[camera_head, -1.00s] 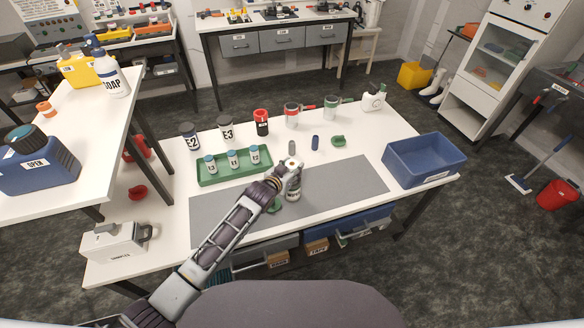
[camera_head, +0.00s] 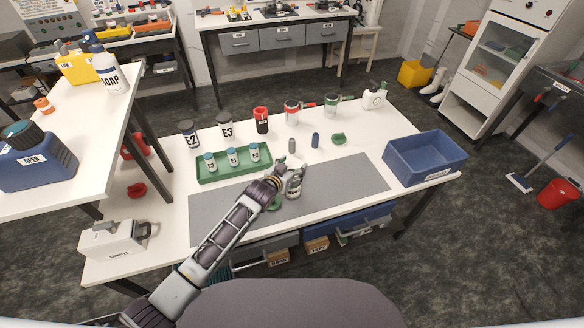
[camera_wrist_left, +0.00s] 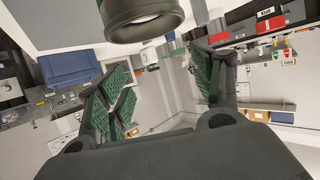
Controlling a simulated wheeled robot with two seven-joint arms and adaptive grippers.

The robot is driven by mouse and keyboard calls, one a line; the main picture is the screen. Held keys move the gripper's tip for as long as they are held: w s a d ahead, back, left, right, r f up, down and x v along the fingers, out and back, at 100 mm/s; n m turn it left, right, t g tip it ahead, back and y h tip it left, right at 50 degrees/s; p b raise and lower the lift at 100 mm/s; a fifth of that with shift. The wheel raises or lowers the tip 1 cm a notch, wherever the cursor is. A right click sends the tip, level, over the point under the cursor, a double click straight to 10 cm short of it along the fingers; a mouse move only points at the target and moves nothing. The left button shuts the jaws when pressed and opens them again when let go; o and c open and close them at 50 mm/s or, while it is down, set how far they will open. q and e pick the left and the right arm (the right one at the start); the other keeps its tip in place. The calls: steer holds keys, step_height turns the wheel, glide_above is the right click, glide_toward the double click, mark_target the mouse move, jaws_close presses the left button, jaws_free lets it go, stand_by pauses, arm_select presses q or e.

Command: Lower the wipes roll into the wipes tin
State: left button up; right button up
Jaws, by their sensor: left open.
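My left gripper (camera_head: 294,182) is over the grey mat at the middle of the bench, and its padded fingers stand apart in the left wrist view (camera_wrist_left: 160,95). My right gripper is not in view.
A green tray (camera_head: 205,180) with several small bottles stands behind the arm. A blue bin (camera_head: 425,155) is at the right end. Mugs and jars line the back edge. The grey mat (camera_head: 345,185) is clear to the right.

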arm_select(q)
steer(key=shift+r, duration=0.15)
stand_by(0.4)
steer(key=shift+r+p, duration=1.25)
steer(key=shift+p, duration=0.1)
steer(key=shift+r, duration=2.1)
